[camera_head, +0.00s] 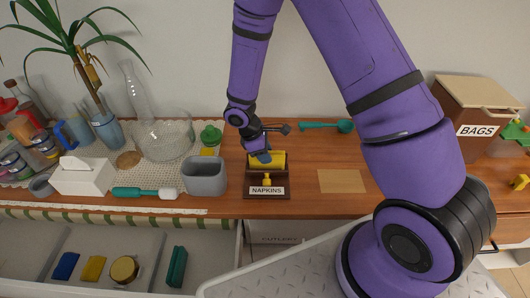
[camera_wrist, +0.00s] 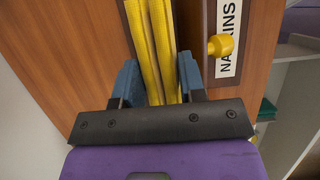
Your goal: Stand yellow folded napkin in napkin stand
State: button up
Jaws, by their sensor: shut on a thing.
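My gripper (camera_head: 262,157) is shut on the yellow folded napkin (camera_head: 270,161) and is at the napkin stand (camera_head: 264,182), a brown wooden holder labelled "NAPKINS" with a yellow knob on its front. In the wrist view, the blue fingers of my gripper (camera_wrist: 158,82) lie on either side of the yellow folded napkin (camera_wrist: 152,40), which stands on edge. The front wall of the napkin stand (camera_wrist: 210,25) is to the right of it there. The napkin is behind the front wall in the head view; its lower edge is hidden, so I cannot tell whether it touches the stand's floor.
A grey tub (camera_head: 205,177) stands close left of the stand. A tan square mat (camera_head: 342,181) lies on bare counter to the right. A teal spoon (camera_head: 326,126) lies behind. An open drawer (camera_head: 120,255) is at the front left. A bags box (camera_head: 478,108) stands far right.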

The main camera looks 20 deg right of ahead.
jog(key=shift+f, duration=0.15)
jog(key=o, duration=1.1)
jog(key=shift+c, duration=0.2)
jog(key=shift+w, duration=0.15)
jog(key=shift+c, duration=0.5)
jog(key=shift+c, duration=1.1)
jog(key=shift+o, duration=1)
